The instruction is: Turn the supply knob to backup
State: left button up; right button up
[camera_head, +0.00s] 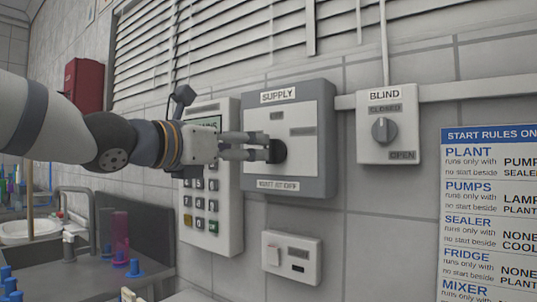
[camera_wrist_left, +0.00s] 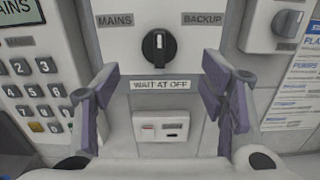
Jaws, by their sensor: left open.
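The grey supply panel (camera_head: 320,120) is on the tiled wall in the head view, labelled SUPPLY. Its round black supply knob (camera_wrist_left: 158,46) shows in the wrist view, with its white mark upright, between a MAINS label on the left and a BACKUP label on the right. A WAIT AT OFF label is below. In the head view the knob (camera_head: 279,151) is partly hidden by my left gripper (camera_head: 262,147). That gripper is open in front of the panel; in the wrist view its fingers (camera_wrist_left: 160,100) are apart on either side, below the knob. My right gripper is not in view.
A keypad (camera_head: 210,215) is left of the panel, partly behind my left arm. A BLIND switch box (camera_head: 402,140) is on the right. A small white switch box (camera_head: 291,257) is below. A rules sheet (camera_head: 490,220) hangs further right. A sink is at lower left.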

aim_at(272, 151)
pick_arm(q)
jog(key=x, duration=0.9)
jog(key=shift+f, duration=0.1)
jog(key=shift+c, duration=0.4)
jog(key=c, duration=1.1)
